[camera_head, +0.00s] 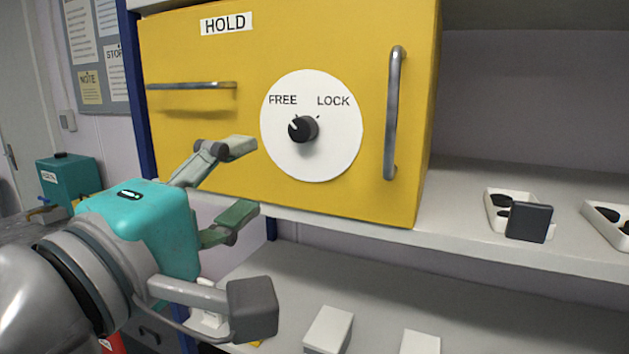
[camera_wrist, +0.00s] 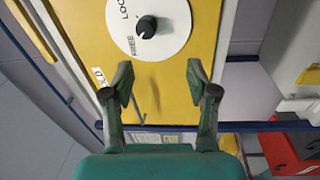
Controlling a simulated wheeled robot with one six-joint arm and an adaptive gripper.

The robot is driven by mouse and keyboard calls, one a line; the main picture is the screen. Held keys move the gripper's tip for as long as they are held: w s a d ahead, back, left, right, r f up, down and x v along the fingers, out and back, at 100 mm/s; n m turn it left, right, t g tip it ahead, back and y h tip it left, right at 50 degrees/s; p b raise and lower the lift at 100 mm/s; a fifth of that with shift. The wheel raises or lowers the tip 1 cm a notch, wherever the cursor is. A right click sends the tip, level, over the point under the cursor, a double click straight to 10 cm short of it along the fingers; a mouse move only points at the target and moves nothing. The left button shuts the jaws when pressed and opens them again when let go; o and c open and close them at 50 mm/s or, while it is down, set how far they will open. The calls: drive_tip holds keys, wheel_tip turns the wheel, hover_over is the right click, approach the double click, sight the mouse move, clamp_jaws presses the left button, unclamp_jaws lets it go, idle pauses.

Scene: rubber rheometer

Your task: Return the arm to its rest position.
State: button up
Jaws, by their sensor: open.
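My gripper (camera_head: 243,182) is open and empty, in front of the lower left part of a yellow cabinet (camera_head: 190,50). Its two fingers are spread wide apart in the wrist view (camera_wrist: 160,85), with the yellow front beyond them. A black knob (camera_head: 303,129) sits on a white round dial (camera_head: 330,155) marked FREE and LOCK. Its pointer is turned toward the FREE side. In the wrist view the knob (camera_wrist: 147,27) lies beyond the fingertips, apart from them. The arm reaches in from the lower left in the head view.
The cabinet has a horizontal handle (camera_head: 190,85) and a vertical handle (camera_head: 394,112). White trays with dark pieces (camera_head: 495,213) stand on the shelf at right. White blocks (camera_head: 328,330) are on the lower shelf. A teal box (camera_head: 68,178) stands at far left.

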drive_tip(key=w+d+f+n+t+y, duration=0.15)
drive_tip(key=w+f, duration=0.25)
drive_tip(key=f, duration=0.7)
drive_tip(key=w+d+f+n+t+y, duration=0.1)
drive_tip(key=w+d+f+n+y, duration=0.2)
drive_tip(key=f, duration=0.8)
drive_tip(key=s+d+f+m+g+y, duration=0.15)
drive_tip(key=d+f, duration=0.25)
drive_tip(key=f, duration=0.6)
drive_tip(key=s+d+f+g+y, duration=0.15)
drive_tip(key=d+f, duration=0.25)
drive_tip(key=f, duration=0.6)
drive_tip(key=s+d+f+m+g+y, duration=0.1)
drive_tip(key=s+d+f+m, duration=0.2)
drive_tip(key=s+d+f, duration=0.3)
drive_tip(key=s+d+f+m+g+y, duration=0.1)
drive_tip(key=s+d+f+m, duration=0.3)
drive_tip(key=s, duration=0.5)
drive_tip(key=s+d+m+h, duration=0.1)
drive_tip(key=s+m, duration=0.3)
drive_tip(key=s, duration=0.5)
drive_tip(key=s+d+f+m+h, duration=0.1)
drive_tip(key=s+d+m, duration=0.3)
drive_tip(key=s, duration=0.6)
drive_tip(key=shift+d+m+g+h, duration=0.35)
drive_tip(key=shift+m+h, duration=0.3)
drive_tip(key=shift+m, duration=0.05)
